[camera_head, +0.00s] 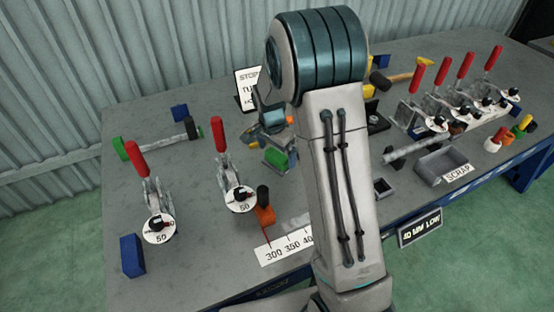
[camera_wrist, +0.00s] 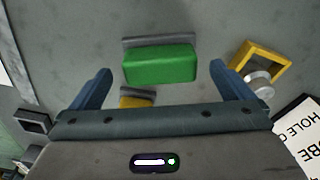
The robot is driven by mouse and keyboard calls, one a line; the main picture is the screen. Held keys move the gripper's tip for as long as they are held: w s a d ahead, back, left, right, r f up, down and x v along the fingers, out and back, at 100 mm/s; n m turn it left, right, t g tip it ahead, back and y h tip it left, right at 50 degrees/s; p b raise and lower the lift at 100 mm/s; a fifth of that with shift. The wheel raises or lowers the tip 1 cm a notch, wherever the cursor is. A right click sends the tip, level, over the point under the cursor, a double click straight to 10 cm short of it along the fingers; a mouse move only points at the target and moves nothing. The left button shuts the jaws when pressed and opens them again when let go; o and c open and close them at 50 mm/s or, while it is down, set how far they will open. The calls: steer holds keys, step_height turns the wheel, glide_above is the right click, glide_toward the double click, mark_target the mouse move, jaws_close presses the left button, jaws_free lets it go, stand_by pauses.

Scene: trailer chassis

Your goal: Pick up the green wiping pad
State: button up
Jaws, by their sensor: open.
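The green wiping pad (camera_wrist: 160,65) is a green block with a grey strip along its far edge in the wrist view. It also shows in the head view (camera_head: 276,158), on the bench just left of my arm. My gripper (camera_wrist: 160,72) is open, its two blue fingers on either side of the pad's place in the picture, with gaps on both sides. Nothing is held between the fingers. I cannot tell how far the fingertips are above the pad. In the head view my arm hides part of the bench around it.
A yellow frame with a grey round part (camera_wrist: 260,72) lies right of the pad in the wrist view. A small yellow and grey block (camera_wrist: 136,98) sits near it. Red-handled clamps (camera_head: 228,165) stand nearby on the bench. A scrap tray (camera_head: 441,163) is at the right.

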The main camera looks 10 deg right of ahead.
steer(key=shift+w+d+f, duration=0.1)
steer(key=shift+d+f, duration=0.05)
steer(key=shift+f, duration=1.15)
steer(key=c, duration=1.2)
steer(key=shift+c, duration=0.2)
steer(key=shift+r, duration=0.15)
steer(key=shift+r, duration=0.6)
step_height(320, 180, up, 3)
steer(key=shift+w, duration=0.1)
steer(key=s+d+r, duration=0.2)
steer(key=d+r, duration=0.1)
steer(key=d, duration=0.2)
steer(key=s+d+r+b, duration=0.1)
steer(key=s+d+r, duration=0.1)
steer(key=d, duration=0.4)
steer(key=shift+r+b, duration=0.3)
steer(key=shift+r, duration=0.55)
steer(key=shift+s, duration=0.1)
steer(key=shift+o, duration=1.4)
